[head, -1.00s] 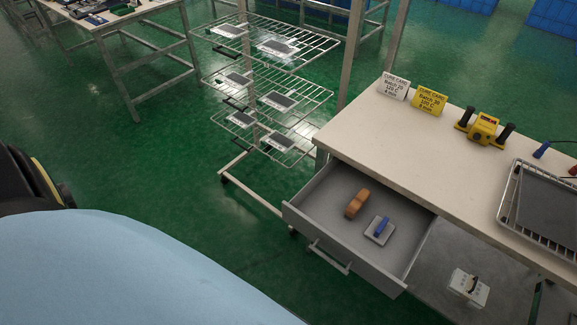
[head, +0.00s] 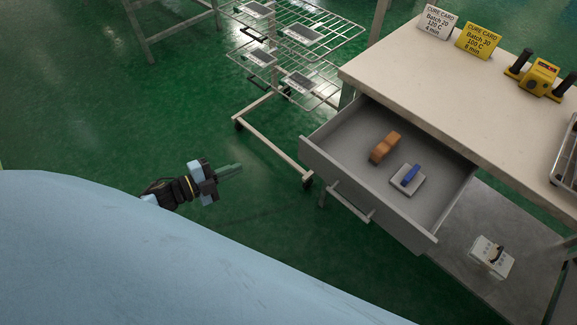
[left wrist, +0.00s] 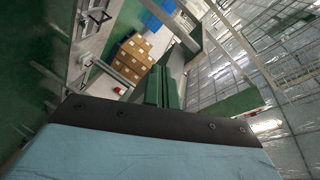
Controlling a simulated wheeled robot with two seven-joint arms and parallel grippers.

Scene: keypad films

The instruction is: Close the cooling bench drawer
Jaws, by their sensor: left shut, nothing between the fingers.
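The cooling bench drawer (head: 345,165) hangs open below the bench top (head: 440,95) in the head view. Its bar handle (head: 350,203) is on the front panel. Inside lie a brown brush-like block (head: 384,147) and a grey pad with a blue handle (head: 408,179). My left gripper (head: 232,169) is to the left of the drawer front, over the green floor, apart from the handle. Its fingers are shut and empty; they also show in the left wrist view (left wrist: 164,88). My right gripper is not in view.
A wire rack (head: 285,60) on casters stands behind and left of the drawer. On the bench are a white card (head: 437,22), a yellow card (head: 478,40) and a yellow device (head: 539,77). A white box (head: 491,257) sits on the lower shelf. Floor left of the drawer is clear.

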